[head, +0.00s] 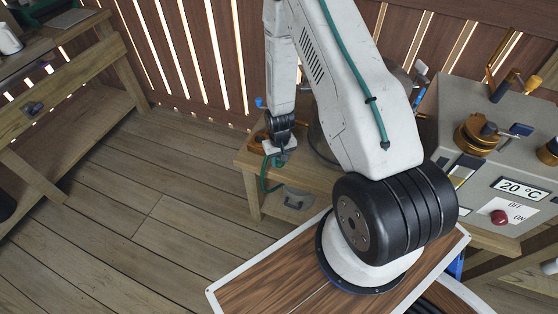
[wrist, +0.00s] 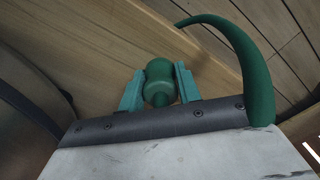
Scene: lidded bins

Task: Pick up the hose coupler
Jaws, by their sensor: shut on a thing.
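The hose coupler (wrist: 160,82) is a rounded green piece with a narrower waist, in the middle of the wrist view. My gripper (wrist: 159,88) has its two teal fingers on either side of it and is shut on it. In the head view my gripper (head: 279,158) points down over the left end of a wooden bench. The coupler is too small and hidden to make out there. I cannot tell whether it touches the wood below.
The wooden bench (head: 252,167) has an orange-brown container (head: 257,140) at its left end, close to my gripper. A large dark round vessel (head: 321,143) stands just right. A grey control box (head: 490,150) is further right. Open plank floor (head: 150,220) lies left.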

